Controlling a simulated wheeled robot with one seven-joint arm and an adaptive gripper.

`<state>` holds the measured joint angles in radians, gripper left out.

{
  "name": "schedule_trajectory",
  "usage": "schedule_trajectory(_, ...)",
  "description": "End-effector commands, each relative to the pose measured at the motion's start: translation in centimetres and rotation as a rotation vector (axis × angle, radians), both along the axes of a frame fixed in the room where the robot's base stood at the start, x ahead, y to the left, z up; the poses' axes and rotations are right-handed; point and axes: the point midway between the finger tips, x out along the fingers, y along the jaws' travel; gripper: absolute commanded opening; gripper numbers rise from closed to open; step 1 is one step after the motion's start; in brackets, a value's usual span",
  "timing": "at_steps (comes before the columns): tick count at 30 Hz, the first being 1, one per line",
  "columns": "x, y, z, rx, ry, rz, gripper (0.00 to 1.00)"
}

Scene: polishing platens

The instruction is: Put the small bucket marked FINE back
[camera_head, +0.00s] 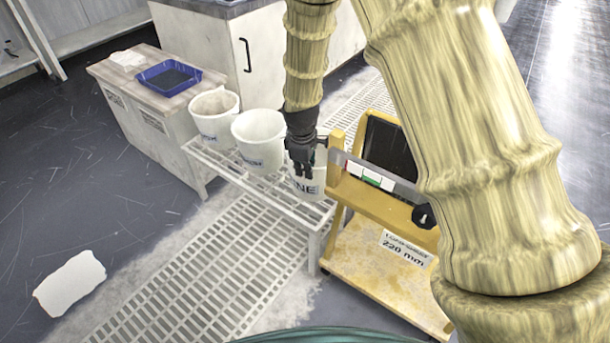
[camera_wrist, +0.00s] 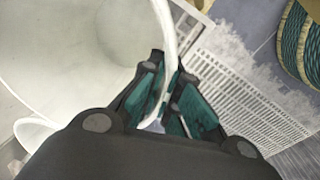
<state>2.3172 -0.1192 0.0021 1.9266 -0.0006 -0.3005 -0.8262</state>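The white bucket marked FINE (camera_head: 314,188) is at the right end of the slatted rack (camera_head: 262,184), upright beside two other white buckets. Only the letters "NE" show; my gripper hides the rest. I cannot tell whether its base touches the slats. My gripper (camera_head: 305,172) points down at this bucket's rim. In the wrist view, the bucket's wall (camera_wrist: 80,60) runs between the two teal-padded fingers (camera_wrist: 170,88), which are closed on the rim, one inside and one outside.
A white middle bucket (camera_head: 258,140) and a left bucket (camera_head: 213,114) share the rack. A yellow stand (camera_head: 385,250) with a label rail is close on the right. A cabinet with a blue tray (camera_head: 168,78) is behind left. A floor grating (camera_head: 200,280) lies in front.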

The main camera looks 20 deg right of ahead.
Motion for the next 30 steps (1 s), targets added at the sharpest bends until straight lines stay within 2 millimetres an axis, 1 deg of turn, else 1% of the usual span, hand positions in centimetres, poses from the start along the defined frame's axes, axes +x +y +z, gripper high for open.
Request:
schedule_trajectory(1,-0.04,-0.01,-1.03,0.0,0.001,0.0,0.0)
schedule_trajectory(3,-0.02,0.0,-1.57,0.0,0.001,-0.001,0.0)
schedule_trajectory(15,-0.02,-0.01,-1.87,0.0,0.001,-0.001,0.0)
schedule_trajectory(16,-0.04,-0.01,-1.9,0.0,0.001,-0.001,0.1)
schedule_trajectory(18,-0.04,-0.01,-1.89,0.0,0.001,-0.001,0.22)
schedule_trajectory(19,-0.04,-0.01,-1.89,0.0,0.001,-0.001,0.27)
schedule_trajectory(30,-0.03,-0.01,-1.73,-0.001,0.001,-0.001,0.27)
